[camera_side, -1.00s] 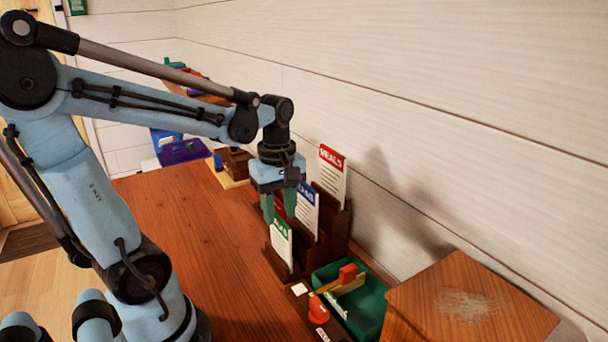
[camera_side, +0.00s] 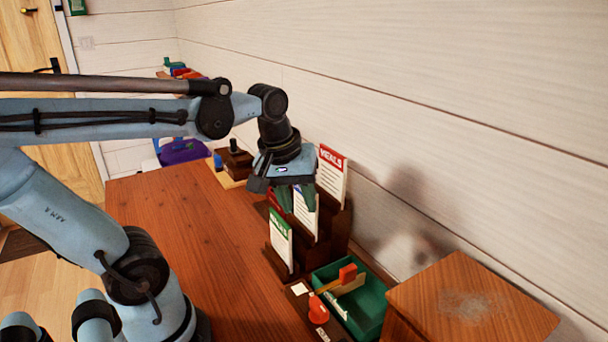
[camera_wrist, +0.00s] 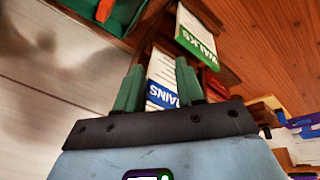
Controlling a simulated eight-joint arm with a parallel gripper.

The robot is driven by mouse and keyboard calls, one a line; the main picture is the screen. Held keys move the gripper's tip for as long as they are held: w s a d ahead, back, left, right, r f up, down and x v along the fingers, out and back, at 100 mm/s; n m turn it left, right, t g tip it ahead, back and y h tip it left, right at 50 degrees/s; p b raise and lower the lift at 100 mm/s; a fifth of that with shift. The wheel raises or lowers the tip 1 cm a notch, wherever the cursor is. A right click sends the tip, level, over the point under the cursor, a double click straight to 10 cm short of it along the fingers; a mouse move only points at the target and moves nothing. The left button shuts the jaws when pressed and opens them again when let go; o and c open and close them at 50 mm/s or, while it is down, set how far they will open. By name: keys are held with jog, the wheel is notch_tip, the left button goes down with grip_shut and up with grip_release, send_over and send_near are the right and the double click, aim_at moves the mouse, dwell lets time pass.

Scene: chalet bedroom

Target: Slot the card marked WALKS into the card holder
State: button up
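The WALKS card (camera_side: 281,242), white with a green header, stands leaning in the front tier of the dark wooden card holder (camera_side: 338,230). In the wrist view its green header reads WALKS (camera_wrist: 197,45). My gripper (camera_side: 297,197) is above the holder, behind the WALKS card and clear of it. Its two green fingers (camera_wrist: 158,85) are apart, with nothing visibly held. A blue-headed card (camera_wrist: 161,92), its header partly hidden and ending in AINS, shows beyond the gap between them. I cannot tell whether a finger touches that card.
The red-headed MEALS card (camera_side: 332,172) stands at the back of the holder near the wall; another red-headed card (camera_side: 274,199) is mostly hidden. A green tray (camera_side: 366,312) and a wooden box (camera_side: 455,300) are in front. The tabletop (camera_side: 190,225) at left is clear.

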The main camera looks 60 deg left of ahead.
jog(key=d+m+t, duration=0.1)
jog(key=m, duration=0.2)
jog(key=d+f+m+t, duration=0.1)
jog(key=d+m, duration=0.1)
jog(key=m, duration=0.1)
jog(key=w+d+f+m+t, duration=0.1)
jog(key=d+m, duration=0.1)
jog(key=m, duration=0.1)
jog(key=shift+d+f+m+t+h, duration=0.2)
jog(key=shift+m+t+h, duration=0.1)
jog(key=shift+t, duration=0.1)
jog(key=shift+s, duration=0.1)
